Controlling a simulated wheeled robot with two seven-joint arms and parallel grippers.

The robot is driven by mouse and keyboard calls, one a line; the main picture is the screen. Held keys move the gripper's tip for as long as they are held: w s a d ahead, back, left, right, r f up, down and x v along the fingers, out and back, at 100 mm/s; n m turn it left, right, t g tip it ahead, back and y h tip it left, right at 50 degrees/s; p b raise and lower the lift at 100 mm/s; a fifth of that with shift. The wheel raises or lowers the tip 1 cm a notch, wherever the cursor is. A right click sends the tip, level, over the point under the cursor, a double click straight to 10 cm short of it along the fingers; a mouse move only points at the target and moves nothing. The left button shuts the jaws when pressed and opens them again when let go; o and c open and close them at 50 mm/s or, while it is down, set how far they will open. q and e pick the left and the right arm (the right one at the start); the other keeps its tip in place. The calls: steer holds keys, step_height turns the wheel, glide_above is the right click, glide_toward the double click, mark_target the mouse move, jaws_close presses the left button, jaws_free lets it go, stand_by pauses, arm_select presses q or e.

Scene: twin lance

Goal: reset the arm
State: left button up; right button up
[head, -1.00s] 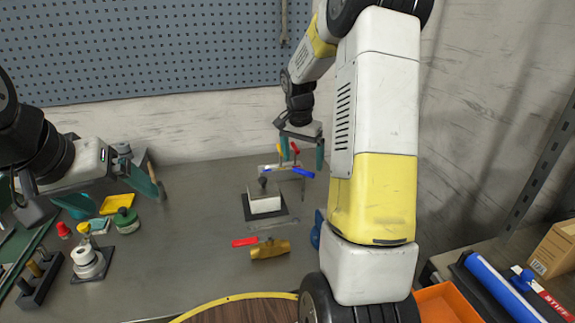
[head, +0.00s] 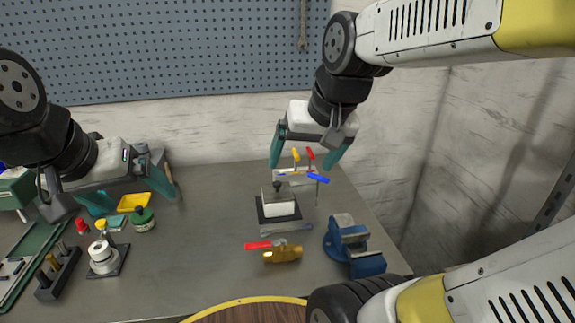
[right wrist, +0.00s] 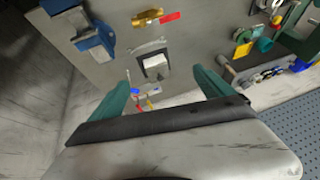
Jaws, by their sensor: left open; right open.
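My right gripper (head: 307,160) is open and empty. It hangs above the back of the grey bench, over a rack (head: 296,176) of screwdrivers with yellow, red and blue handles. In the right wrist view, its two teal fingers stand wide apart with nothing between them (right wrist: 165,92). My left gripper (head: 112,200) is at the left of the head view, above the bench and near a yellow tray (head: 134,202). It is open; its fingertips are partly hidden by my wrist and I see nothing held.
A white block on a dark plate (head: 279,208) stands mid-bench. In front lie a wrench (head: 287,228) and a brass valve with a red handle (head: 282,254). A blue vise (head: 353,246) stands on the right. A grey pegboard (head: 170,45) is behind.

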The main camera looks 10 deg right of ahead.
mark_target(317, 175)
steer(key=shift+n+t+y, duration=0.3)
steer(key=shift+n+t, duration=0.1)
steer(key=shift+n, duration=0.4)
steer(key=s, duration=0.1)
steer(key=s+a, duration=0.1)
steer(key=s, duration=0.1)
steer(key=shift+s+a+f, duration=0.3)
steer(key=shift+s, duration=0.1)
